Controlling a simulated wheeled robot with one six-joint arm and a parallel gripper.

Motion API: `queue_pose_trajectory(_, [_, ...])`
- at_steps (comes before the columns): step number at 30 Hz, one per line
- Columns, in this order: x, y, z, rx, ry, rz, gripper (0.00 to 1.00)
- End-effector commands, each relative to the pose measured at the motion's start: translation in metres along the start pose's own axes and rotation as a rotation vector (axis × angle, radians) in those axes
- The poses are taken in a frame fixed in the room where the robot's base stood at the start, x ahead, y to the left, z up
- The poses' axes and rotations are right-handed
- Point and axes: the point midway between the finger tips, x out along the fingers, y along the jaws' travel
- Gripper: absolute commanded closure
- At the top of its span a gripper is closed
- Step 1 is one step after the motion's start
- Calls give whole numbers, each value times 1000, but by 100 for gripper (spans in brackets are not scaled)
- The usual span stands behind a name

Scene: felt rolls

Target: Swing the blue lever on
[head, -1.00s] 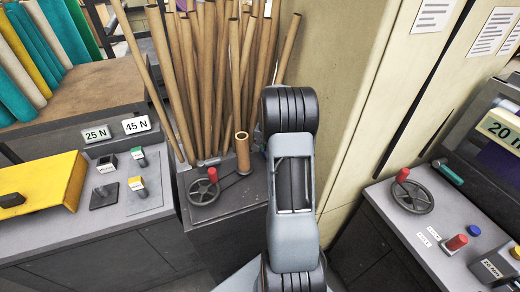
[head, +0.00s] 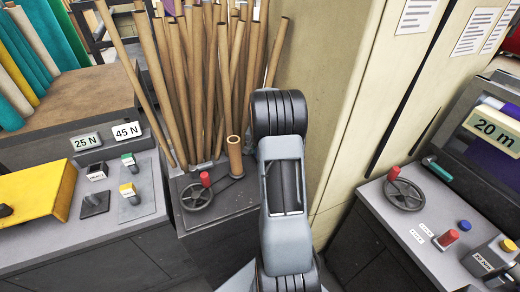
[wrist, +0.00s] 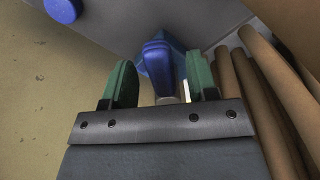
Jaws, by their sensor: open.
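The blue lever (wrist: 157,62) shows in the wrist view as a rounded blue handle with a pale stem below it, against a grey surface. My gripper (wrist: 162,76) is open, with one green finger on each side of the lever. The lever appears between the fingers in the picture, and a gap shows to its left. I cannot tell how deep it sits between them or whether the right finger touches it. In the head view I cannot make out the lever or my gripper; my arm fills the middle.
Brown tubes (wrist: 255,95) stand close to the right of my gripper, and a blue round knob (wrist: 62,9) is at upper left. In the head view, a console with a handwheel (head: 404,194) stands right and a yellow box (head: 38,190) left.

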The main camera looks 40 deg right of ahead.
Motion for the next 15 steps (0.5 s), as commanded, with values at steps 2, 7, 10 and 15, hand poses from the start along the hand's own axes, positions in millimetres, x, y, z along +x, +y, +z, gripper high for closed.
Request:
queue_pose_trajectory(2, [-1,0,0,0,0,0,47])
queue_pose_trajectory(7, [-19,0,0,0,3,-1,47])
queue_pose_trajectory(10, [-38,0,-1,0,5,-2,47])
queue_pose_trajectory(15, [-74,0,-1,0,5,-2,47])
